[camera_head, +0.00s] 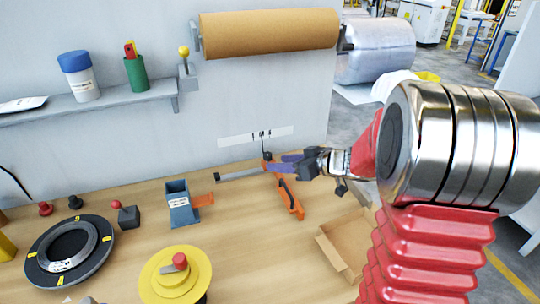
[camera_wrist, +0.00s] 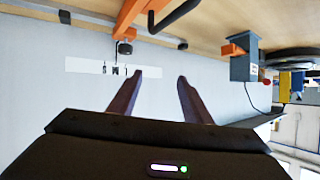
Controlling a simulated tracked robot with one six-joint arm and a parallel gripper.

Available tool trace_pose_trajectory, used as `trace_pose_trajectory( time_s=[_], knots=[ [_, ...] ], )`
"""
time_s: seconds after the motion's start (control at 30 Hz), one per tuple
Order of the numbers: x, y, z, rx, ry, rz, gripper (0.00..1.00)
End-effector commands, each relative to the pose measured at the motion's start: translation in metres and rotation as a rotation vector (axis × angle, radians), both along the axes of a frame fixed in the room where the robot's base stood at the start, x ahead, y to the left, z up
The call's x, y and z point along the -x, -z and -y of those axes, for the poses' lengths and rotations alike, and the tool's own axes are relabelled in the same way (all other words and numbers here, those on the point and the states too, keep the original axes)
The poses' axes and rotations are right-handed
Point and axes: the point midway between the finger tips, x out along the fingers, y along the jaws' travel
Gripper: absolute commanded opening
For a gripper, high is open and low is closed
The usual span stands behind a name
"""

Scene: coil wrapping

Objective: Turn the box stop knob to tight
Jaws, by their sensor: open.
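A small black knob (camera_head: 267,156) sits on an orange stop (camera_head: 289,198) at the back of the bench, just below a white label strip with dark marks on the wall. In the wrist view, which is turned over, the knob (camera_wrist: 125,48) hangs beside the orange stop (camera_wrist: 127,22). I cannot read the knob's setting. My gripper (camera_head: 277,164) is open and empty, with its purple fingers pointing toward the wall close to the knob. In the wrist view the gripper (camera_wrist: 160,76) shows a gap between its fingertips, and the knob lies outside that gap.
An open cardboard box (camera_head: 335,250) lies right of the orange stop. A blue-grey holder (camera_head: 180,205), a black ring turntable (camera_head: 42,262) and a yellow disc with a red knob (camera_head: 158,275) stand left. A shelf (camera_head: 125,102) runs along the wall.

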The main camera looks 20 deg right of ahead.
Motion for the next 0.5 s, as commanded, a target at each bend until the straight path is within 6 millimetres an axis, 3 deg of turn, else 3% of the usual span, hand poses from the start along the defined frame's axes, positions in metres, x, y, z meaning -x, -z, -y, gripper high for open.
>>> trace_pose_trajectory(
  time_s=[0.2, 0.33, 0.5],
  knots=[
    [-0.021, 0.021, 0.050, 0.043, 0.075, 0.085, 0.45],
    [-0.026, 0.025, 0.062, 0.060, 0.094, 0.108, 0.45],
    [-0.026, 0.026, 0.063, 0.065, 0.096, 0.112, 0.45]
  ],
)
